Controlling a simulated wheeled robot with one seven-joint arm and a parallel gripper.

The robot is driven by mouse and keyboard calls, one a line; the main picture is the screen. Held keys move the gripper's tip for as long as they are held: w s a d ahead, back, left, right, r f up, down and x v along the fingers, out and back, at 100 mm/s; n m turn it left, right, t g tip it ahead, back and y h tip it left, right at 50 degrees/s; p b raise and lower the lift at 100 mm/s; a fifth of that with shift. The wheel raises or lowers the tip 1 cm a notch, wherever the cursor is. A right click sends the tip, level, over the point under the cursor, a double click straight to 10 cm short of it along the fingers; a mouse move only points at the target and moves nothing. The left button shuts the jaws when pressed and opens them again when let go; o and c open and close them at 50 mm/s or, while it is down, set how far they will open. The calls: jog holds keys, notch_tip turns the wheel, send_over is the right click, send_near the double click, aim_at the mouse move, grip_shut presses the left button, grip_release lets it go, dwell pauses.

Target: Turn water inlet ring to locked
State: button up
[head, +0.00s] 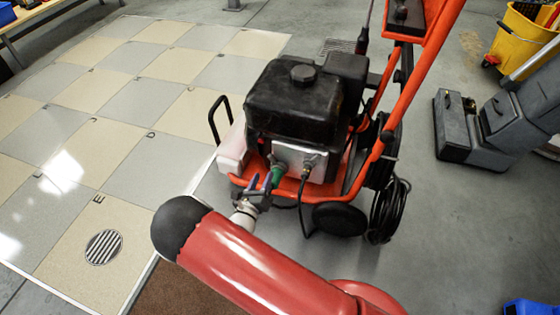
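A green ring (278,174), which looks like the water inlet ring, sits on a grey fitting (281,163) at the lower front of an orange-framed machine with a black tank (295,102). My gripper (260,182) is just left of and below the green ring. Its two dark, bluish fingers stand apart with a gap between them. The right finger is very close to the green ring and overlaps its edge in the picture; I cannot tell whether they touch. Any lock marking on the ring is too small to read.
A second fitting (309,162) with a black hose is just right of the ring. A pale block (232,152) and a black handle (214,118) are at the left. A wheel (339,219) and coiled hose (388,212) stand right. Tiled floor (130,180) is clear.

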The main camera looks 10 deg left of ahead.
aim_at(271, 160)
jog(key=w, duration=0.7)
jog(key=shift+w+d+b, duration=0.1)
jog(key=shift+d+b, duration=0.2)
grip_shut()
